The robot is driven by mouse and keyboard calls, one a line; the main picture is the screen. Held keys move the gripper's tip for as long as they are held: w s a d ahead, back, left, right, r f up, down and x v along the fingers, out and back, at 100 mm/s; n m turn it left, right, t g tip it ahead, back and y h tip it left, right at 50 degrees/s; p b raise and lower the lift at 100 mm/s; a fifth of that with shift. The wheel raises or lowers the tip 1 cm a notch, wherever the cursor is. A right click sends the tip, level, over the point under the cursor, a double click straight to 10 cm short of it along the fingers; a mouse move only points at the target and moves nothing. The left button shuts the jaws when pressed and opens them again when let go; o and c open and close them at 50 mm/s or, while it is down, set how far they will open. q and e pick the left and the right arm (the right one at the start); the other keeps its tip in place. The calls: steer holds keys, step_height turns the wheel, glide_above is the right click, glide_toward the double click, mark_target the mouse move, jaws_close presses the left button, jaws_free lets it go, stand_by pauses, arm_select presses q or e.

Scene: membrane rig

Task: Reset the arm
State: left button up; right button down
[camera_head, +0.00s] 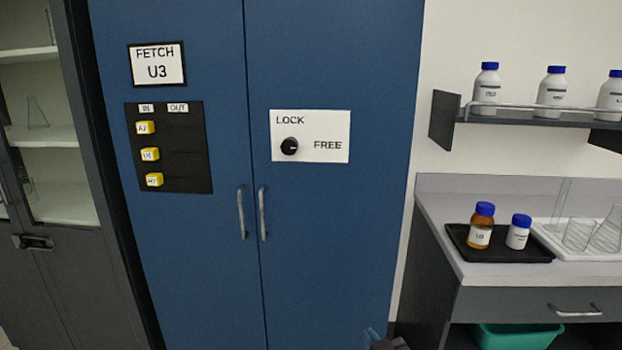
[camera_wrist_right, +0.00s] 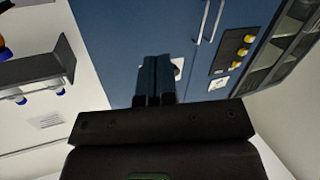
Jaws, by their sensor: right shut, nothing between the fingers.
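My right gripper (camera_head: 373,333) shows only by its tip at the bottom edge of the head view, low in front of the blue cabinet (camera_head: 335,250). In the right wrist view its two fingers (camera_wrist_right: 154,62) are together with nothing between them. They point toward the cabinet's blue front and partly cover the white lock plate (camera_wrist_right: 178,66). In the head view the plate (camera_head: 325,128) reads LOCK and FREE. Its black knob (camera_head: 289,146) has a pale mark on the side toward FREE. My left gripper is not in view.
A black IN/OUT board (camera_head: 188,150) holds yellow tags in its IN column, below a FETCH U3 sign (camera_head: 157,64). Cabinet handles (camera_head: 262,213) stick out. At right are a shelf (camera_head: 540,121) of bottles and a counter (camera_head: 440,225) with a black tray (camera_head: 540,256).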

steer(key=s+d+f+m+g+h, duration=0.1)
steer(key=s+d+f, duration=0.4)
steer(key=s, duration=0.4)
steer(key=s+d+f+m+g+h, duration=0.2)
steer(key=s+d+f, duration=0.3)
steer(key=s, duration=0.4)
steer(key=s+d+f+m+g+h, duration=0.1)
steer(key=s+d+f, duration=0.4)
steer(key=s+f, duration=0.2)
steer(key=s, duration=0.2)
steer(key=shift+s+d+f+g, duration=0.15)
steer(key=shift+s+d+g, duration=0.1)
steer(key=shift+s+g, duration=0.15)
